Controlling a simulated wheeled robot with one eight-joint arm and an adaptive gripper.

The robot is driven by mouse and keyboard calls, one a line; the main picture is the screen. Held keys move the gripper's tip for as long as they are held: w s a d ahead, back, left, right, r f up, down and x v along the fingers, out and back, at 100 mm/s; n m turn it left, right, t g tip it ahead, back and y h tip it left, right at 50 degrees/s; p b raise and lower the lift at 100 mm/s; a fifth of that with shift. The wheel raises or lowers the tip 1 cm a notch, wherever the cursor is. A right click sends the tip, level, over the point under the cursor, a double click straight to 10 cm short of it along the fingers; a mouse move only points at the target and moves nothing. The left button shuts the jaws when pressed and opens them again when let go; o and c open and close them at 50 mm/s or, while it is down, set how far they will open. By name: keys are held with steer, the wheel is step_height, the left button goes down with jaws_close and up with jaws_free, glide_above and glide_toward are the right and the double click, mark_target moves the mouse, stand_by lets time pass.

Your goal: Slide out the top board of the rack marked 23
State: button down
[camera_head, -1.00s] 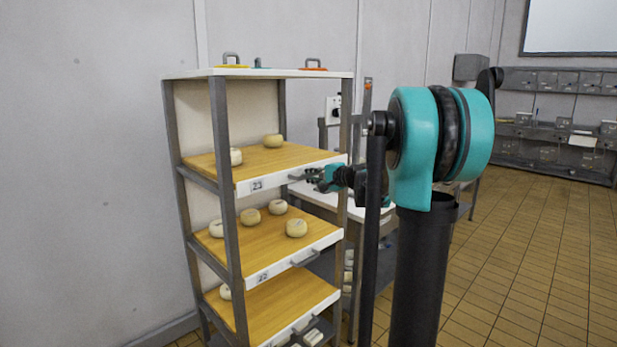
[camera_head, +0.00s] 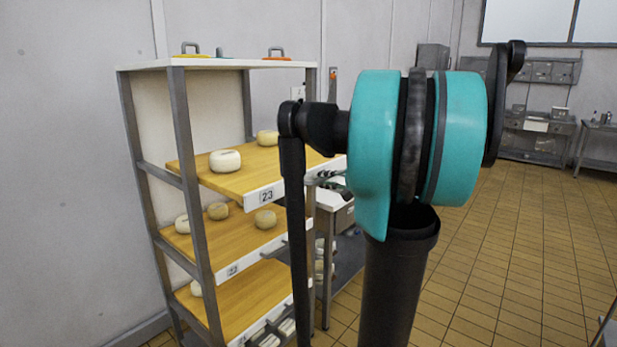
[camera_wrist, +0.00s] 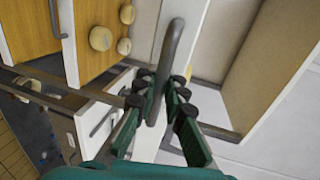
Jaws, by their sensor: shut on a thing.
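The top board marked 23 (camera_head: 265,163) is a wooden board with a white front edge. In the head view it juts out past the front posts of the grey rack (camera_head: 188,180), still level. Two pale round cheeses rest on it, one near the front (camera_head: 225,161) and one further back (camera_head: 267,138). My gripper (camera_wrist: 160,94) is shut on the board's grey bar handle (camera_wrist: 172,45) in the wrist view, fingers on both sides of it. In the head view my arm hides most of the gripper and the board's right end.
Lower boards, one with cheeses (camera_head: 235,238), sit in the rack below. A white-topped table (camera_head: 333,200) stands close behind the rack's right side. Tiled floor (camera_head: 490,255) is open at the right.

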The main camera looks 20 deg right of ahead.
steer(key=shift+f+v, duration=0.2)
steer(key=shift+v, duration=0.85)
steer(key=c, duration=1.6)
jaws_free()
steer(key=shift+o, duration=0.2)
steer(key=v, duration=1.2)
steer(key=shift+f, duration=0.15)
